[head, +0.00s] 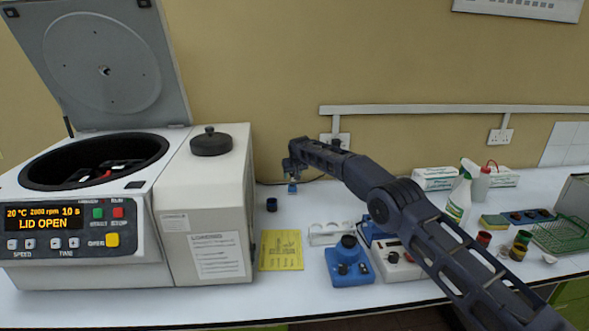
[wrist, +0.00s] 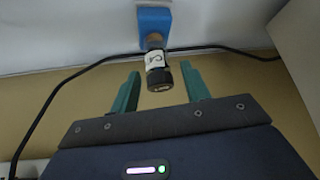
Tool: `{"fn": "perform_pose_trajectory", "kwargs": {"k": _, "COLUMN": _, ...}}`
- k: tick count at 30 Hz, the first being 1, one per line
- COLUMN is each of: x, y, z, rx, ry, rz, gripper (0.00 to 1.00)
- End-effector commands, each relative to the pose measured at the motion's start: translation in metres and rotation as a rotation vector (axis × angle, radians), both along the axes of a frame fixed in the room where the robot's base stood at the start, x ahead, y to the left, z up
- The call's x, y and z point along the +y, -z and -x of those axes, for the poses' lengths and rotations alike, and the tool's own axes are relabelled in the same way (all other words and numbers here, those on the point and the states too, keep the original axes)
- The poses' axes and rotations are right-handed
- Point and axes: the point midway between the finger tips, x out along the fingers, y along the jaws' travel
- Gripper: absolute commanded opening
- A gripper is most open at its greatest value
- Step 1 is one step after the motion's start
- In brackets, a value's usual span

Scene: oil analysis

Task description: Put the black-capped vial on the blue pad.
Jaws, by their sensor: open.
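The black-capped vial (wrist: 154,59) shows in the wrist view, with a white label marked in black and its black cap towards the camera. Its far end overlaps the edge of the blue pad (wrist: 154,22); it seems to stand on the pad, but the contact is not clear. My gripper (wrist: 161,72) is open, its teal fingers on either side of the cap with gaps showing. In the head view my gripper (head: 293,166) points down just above the small blue pad (head: 292,188) near the wall. The vial is too small to make out there.
A black cable (wrist: 75,72) runs past the pad by the wall. A small dark cup (head: 272,204) stands left of the pad. The open-lidded centrifuge (head: 90,240) fills the left. A yellow sheet (head: 281,250), white rack (head: 325,236) and blue device (head: 348,264) lie in front.

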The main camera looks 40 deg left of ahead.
Motion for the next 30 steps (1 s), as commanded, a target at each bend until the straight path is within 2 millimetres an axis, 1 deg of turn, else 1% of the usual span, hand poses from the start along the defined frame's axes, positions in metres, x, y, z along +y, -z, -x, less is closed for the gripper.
{"fn": "perform_pose_trajectory", "kwargs": {"k": 11, "x": -0.015, "y": -0.029, "z": 0.010, "rx": 0.000, "ry": 0.000, "rz": 0.000, "gripper": 0.47}}
{"fn": "perform_pose_trajectory", "kwargs": {"k": 22, "x": -0.035, "y": -0.069, "z": 0.024, "rx": -0.001, "ry": 0.000, "rz": -0.001, "gripper": 0.47}}
{"fn": "perform_pose_trajectory", "kwargs": {"k": 30, "x": -0.048, "y": -0.093, "z": 0.033, "rx": 0.000, "ry": -0.001, "rz": -0.001, "gripper": 0.47}}
